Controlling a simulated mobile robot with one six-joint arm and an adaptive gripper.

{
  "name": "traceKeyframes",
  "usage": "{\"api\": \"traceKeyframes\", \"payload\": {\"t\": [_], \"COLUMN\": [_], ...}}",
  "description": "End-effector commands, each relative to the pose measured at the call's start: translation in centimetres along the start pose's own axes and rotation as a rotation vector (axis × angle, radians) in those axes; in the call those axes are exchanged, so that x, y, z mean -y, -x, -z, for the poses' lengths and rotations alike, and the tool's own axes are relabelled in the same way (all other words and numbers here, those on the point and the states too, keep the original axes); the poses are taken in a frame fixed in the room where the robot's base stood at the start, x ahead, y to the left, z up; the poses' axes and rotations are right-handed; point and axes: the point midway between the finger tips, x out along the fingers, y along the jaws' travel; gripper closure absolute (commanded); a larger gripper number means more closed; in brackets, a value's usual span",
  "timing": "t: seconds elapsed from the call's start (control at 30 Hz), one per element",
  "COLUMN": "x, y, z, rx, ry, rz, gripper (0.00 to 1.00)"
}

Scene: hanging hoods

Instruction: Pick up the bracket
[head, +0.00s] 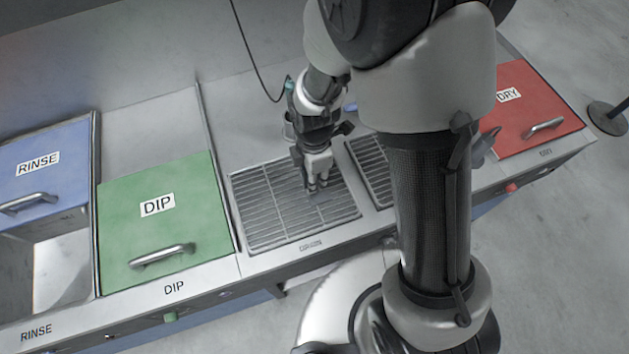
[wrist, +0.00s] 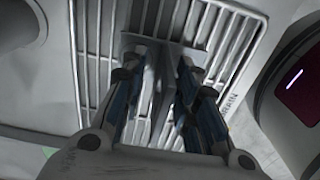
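The bracket (wrist: 163,58) is a grey metal piece on the drain grate, with a flat plate and an upright part. In the wrist view it lies between the two fingers of my gripper (wrist: 160,72). The fingers are apart, one on each side of the upright part, and gaps seem to show beside it. In the head view my gripper (head: 318,186) points down, low over the left drain grate (head: 265,213). The bracket is mostly hidden by the gripper there.
A closed green DIP lid (head: 170,212) and a blue RINSE lid (head: 40,165) are to the left, with an open basin (head: 65,268) below the blue one. A red DRY lid (head: 530,105) is to the right. My arm covers part of the second grate (head: 372,165).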

Motion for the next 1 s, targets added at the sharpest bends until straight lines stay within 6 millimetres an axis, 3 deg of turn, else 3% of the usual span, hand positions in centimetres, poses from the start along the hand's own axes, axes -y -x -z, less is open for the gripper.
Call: {"api": "traceKeyframes", "payload": {"t": [0.1,0.53,1.0], "x": [-0.02,0.00,0.00], "y": [0.13,0.14,0.14], "z": [0.01,0.01,0.01], "rx": [0.000,0.000,0.000], "ry": [0.000,0.000,0.000], "rz": [-0.001,0.000,0.000], "gripper": [0.72,1.00,1.00]}}
